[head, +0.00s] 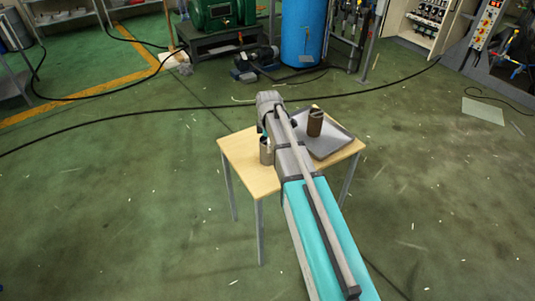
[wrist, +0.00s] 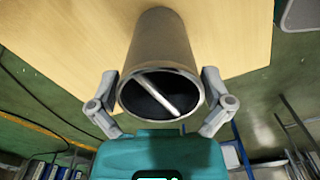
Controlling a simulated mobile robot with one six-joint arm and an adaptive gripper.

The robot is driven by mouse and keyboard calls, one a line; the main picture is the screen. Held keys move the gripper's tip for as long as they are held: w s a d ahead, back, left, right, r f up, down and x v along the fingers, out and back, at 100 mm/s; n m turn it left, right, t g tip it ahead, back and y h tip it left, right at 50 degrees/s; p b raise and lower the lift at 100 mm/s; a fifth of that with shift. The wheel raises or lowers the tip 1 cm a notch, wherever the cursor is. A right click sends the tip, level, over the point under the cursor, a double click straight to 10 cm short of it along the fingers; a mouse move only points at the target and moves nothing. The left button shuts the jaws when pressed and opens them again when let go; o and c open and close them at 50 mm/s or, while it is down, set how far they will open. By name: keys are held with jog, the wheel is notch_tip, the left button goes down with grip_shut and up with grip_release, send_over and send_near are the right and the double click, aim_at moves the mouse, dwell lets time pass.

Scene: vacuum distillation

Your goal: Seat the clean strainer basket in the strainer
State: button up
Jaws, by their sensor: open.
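The clean strainer basket (head: 266,155) is a grey metal cylinder standing upright near the left front edge of a small wooden table. In the wrist view the basket (wrist: 160,50) shows its open rim, dark inside, with a bar handle across the mouth. My gripper (wrist: 160,77) is open, with one finger on each side of the basket's rim and a visible gap on both sides. In the head view my arm hides most of the gripper. I cannot pick out the strainer in either view.
The wooden table (head: 236,150) carries a grey tray (head: 338,142) on its right, with a brown, dirty-looking cylinder (head: 315,124) standing in it. A blue tank (head: 302,32) and a green machine (head: 222,14) stand behind. Black hoses cross the green floor, which is otherwise mostly open.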

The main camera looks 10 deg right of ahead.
jog(key=c, duration=1)
jog(key=shift+r, duration=0.2)
jog(key=shift+r+p, duration=0.75)
jog(key=shift+p, duration=0.15)
jog(key=s+r+p, duration=1.1)
jog(key=s, duration=0.3)
